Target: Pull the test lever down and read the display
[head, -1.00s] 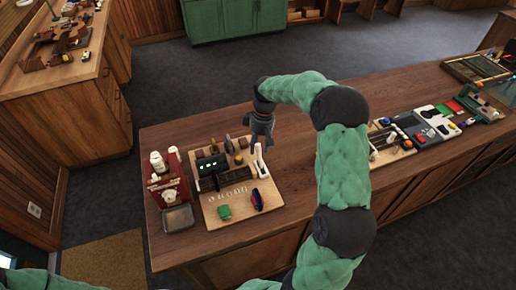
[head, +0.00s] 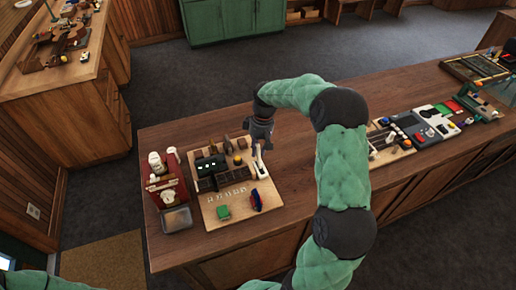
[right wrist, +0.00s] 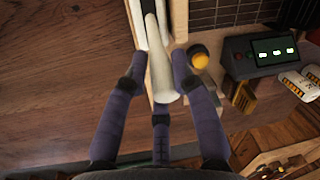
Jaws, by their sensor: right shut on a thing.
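The test lever (head: 259,158) is a pale white handle at the right edge of a light wooden board (head: 225,217) on the counter. The right wrist view shows the lever (right wrist: 162,78) standing between my purple fingers. My right gripper (head: 262,146) is shut on it; its fingers (right wrist: 160,60) lie on both sides of the handle. The display (head: 210,164) is a dark green box on the board, left of the lever. My left gripper is out of view.
A knob with a yellow top (right wrist: 198,57) stands close beside the lever. A red stand with white parts (head: 168,183) is left of the board. The counter (head: 290,150) behind my right arm is mostly clear.

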